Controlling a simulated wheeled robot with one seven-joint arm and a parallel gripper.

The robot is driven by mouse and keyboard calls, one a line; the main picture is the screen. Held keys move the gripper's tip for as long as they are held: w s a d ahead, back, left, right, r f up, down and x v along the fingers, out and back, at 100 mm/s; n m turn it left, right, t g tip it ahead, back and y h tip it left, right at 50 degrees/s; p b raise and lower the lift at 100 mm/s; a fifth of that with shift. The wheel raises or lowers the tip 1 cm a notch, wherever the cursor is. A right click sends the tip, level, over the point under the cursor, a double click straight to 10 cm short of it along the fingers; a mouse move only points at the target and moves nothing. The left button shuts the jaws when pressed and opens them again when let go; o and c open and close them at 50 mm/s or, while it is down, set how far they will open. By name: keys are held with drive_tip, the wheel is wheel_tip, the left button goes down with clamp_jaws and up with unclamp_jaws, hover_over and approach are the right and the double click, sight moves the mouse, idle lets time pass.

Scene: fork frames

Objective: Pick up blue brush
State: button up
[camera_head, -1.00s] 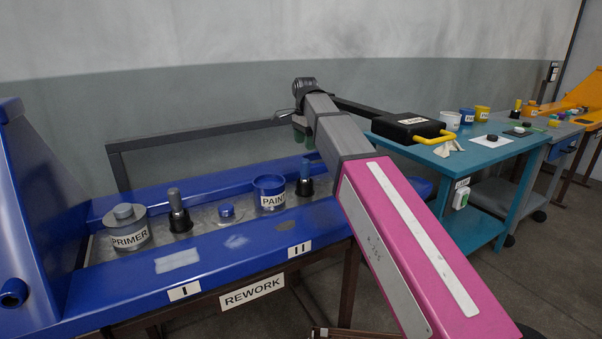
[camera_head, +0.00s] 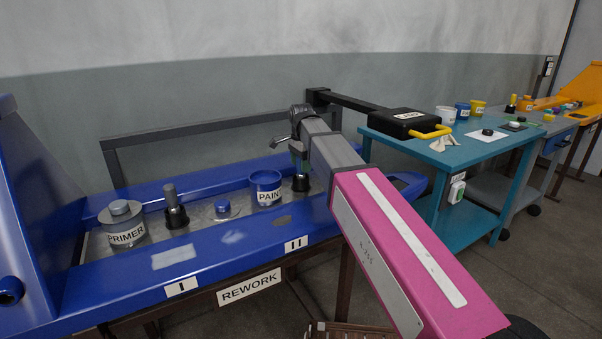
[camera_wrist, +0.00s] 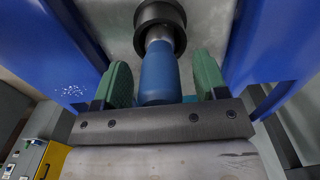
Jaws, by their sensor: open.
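The blue brush stands upright in a black holder (camera_head: 301,183) at the right end of the blue tray. In the wrist view the blue brush (camera_wrist: 159,75) has a blue handle and a grey neck in the round black holder (camera_wrist: 160,22). My gripper (camera_wrist: 166,80) has two green fingers, open, one on each side of the blue handle. I see gaps between the fingers and the handle. In the head view my gripper (camera_head: 299,160) is over the brush and hides most of its handle.
A paint pot (camera_head: 266,190) stands just left of the brush. A teal table (camera_head: 480,150) with a black case stands at right.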

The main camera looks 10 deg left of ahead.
drive_tip(key=shift+f, duration=0.3)
drive_tip(key=c, duration=1)
drive_tip(key=shift+r, duration=0.15)
drive_tip(key=shift+r, duration=0.5)
drive_tip(key=r, duration=0.3)
drive_tip(key=shift+s+r, duration=0.1)
drive_tip(key=shift+s, duration=0.1)
drive_tip(key=s+a+r, duration=0.2)
drive_tip(key=s, duration=0.1)
drive_tip(key=s+a+r, duration=0.1)
drive_tip(key=s+r, duration=0.1)
drive_tip(key=s, duration=0.1)
drive_tip(key=s+a+r, duration=0.2)
drive_tip(key=s, duration=0.1)
drive_tip(key=shift+s+a+r, duration=0.3)
drive_tip(key=shift+s+a, duration=0.05)
drive_tip(key=shift+s, duration=0.05)
